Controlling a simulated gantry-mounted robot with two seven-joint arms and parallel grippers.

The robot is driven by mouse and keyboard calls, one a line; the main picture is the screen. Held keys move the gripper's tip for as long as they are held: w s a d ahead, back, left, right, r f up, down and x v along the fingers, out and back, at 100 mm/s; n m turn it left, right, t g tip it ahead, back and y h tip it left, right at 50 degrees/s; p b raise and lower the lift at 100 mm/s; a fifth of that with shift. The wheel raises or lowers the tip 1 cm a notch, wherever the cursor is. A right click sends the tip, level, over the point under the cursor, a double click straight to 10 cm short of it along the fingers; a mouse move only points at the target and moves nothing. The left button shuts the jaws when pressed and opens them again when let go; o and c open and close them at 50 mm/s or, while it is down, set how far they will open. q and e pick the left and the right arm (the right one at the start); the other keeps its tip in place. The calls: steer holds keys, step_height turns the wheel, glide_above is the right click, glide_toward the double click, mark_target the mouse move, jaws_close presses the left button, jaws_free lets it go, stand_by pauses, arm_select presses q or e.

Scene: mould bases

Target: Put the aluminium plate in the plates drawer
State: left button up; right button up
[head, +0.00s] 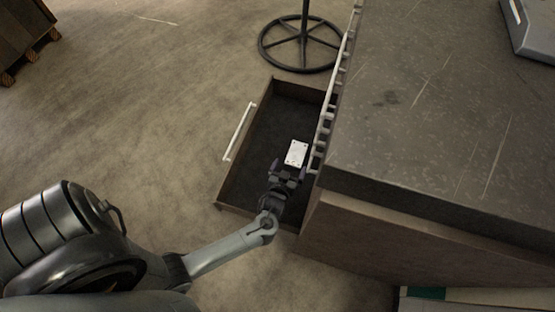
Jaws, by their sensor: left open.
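The aluminium plate (296,153) is a small, light, rectangular plate with dark holes near its corners. It shows over the dark floor of the open drawer (262,140), near the cabinet side. My left gripper (288,170) is open, just below the plate in the picture, with its fingers pointing toward it. The plate appears free of the fingers; a small gap or light contact cannot be told apart. My right gripper is not in view.
The drawer has a white bar handle (239,131) on its left front. The cabinet (430,110) with a scratched dark top fills the right side, with several more handles along its edge. A round black stool base (304,43) stands behind. A wooden pallet box (25,35) is far left.

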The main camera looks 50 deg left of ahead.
arm_select(q)
steer(key=s+d+r+m+g+h, duration=0.3)
steer(key=s+r+m+g, duration=0.1)
steer(key=s+r, duration=0.4)
steer(key=s+d+r+m+g+h, duration=0.3)
steer(key=s+r, duration=0.5)
steer(key=s, duration=0.4)
steer(key=shift+d+m+g+h, duration=0.4)
steer(key=shift+d+g, duration=0.2)
steer(key=shift+d, duration=0.05)
